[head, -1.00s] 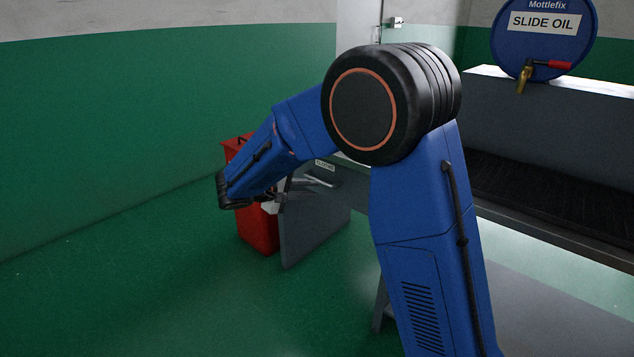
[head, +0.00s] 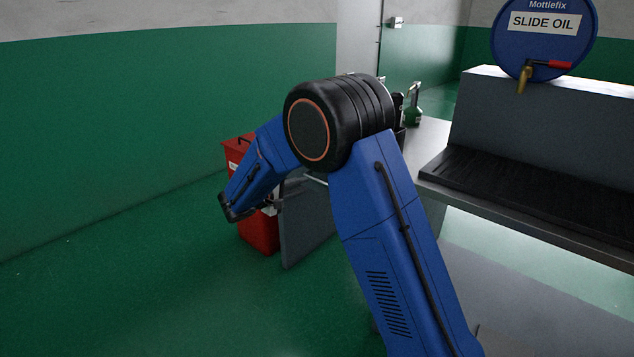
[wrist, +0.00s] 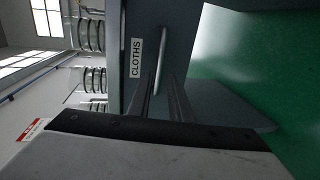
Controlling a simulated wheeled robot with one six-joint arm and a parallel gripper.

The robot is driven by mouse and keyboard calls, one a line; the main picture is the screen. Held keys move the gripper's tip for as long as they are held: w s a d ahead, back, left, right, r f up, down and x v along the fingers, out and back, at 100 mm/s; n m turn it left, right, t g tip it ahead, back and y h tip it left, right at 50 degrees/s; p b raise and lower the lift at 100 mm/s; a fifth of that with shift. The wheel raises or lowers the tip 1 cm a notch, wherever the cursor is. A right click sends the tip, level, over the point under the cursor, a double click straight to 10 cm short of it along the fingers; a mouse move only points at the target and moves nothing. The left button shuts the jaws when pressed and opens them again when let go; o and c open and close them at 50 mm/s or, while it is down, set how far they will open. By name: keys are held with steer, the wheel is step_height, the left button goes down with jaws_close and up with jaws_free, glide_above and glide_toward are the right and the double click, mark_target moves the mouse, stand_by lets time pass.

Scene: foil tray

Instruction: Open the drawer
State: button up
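The drawer (wrist: 146,22) has a grey front with a white label reading CLOTHS and a pale bar handle (wrist: 163,48). In the wrist view, my gripper (wrist: 162,80) points at this front with its two dark fingers apart. In the head view my blue arm hides the label and most of the front. Part of the handle (head: 316,180) shows there beside the arm. I see no clear gap around the drawer front.
A grey side panel (head: 308,225) stands under the bench. A red bin (head: 260,232) is behind my forearm. The bench top carries a black ribbed mat (head: 540,195), with a blue slide oil drum (head: 543,40) above. The green floor (head: 130,280) at left is clear.

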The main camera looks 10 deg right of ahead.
mark_target(317, 179)
steer(key=x, duration=0.9)
steer(key=shift+d, duration=0.1)
jaws_close()
